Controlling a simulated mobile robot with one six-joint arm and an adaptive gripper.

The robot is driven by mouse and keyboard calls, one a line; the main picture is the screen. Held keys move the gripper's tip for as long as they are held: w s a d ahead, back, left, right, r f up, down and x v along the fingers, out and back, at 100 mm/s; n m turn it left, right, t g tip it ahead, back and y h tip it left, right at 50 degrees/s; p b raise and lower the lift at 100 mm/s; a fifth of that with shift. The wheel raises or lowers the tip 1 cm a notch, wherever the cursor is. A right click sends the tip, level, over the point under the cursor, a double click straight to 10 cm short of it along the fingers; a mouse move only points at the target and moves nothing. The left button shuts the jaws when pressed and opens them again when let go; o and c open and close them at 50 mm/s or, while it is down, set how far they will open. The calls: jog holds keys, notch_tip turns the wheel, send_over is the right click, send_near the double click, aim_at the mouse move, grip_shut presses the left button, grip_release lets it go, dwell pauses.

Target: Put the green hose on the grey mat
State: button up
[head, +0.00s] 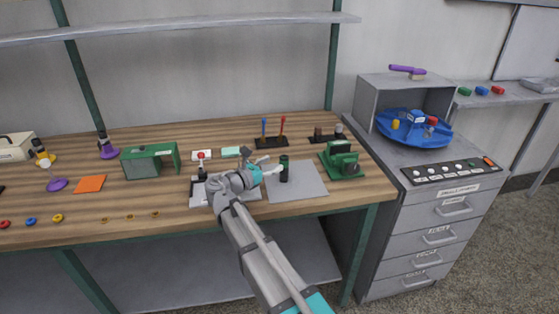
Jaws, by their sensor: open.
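The grey mat (308,184) lies flat on the wooden workbench, right of my gripper. A dark green upright cylinder (284,170) stands at the mat's left part; I cannot tell whether it is the green hose. No hanging hose can be made out clearly. My gripper (270,171) is open, reaching in from the lower right and pointing toward the dark cylinder. Its fingers are too small to show whether they touch the cylinder. My arm hides part of the bench and the mat's left edge.
A green machine (342,161) stands right of the mat. A stand with blue and red levers (272,141) is behind it. A light grey plate (203,196) lies under my wrist, and a green open box (151,162) stands left. A drawer cabinet (430,220) is at right.

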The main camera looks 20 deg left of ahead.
jog(key=shift+v, duration=3.35)
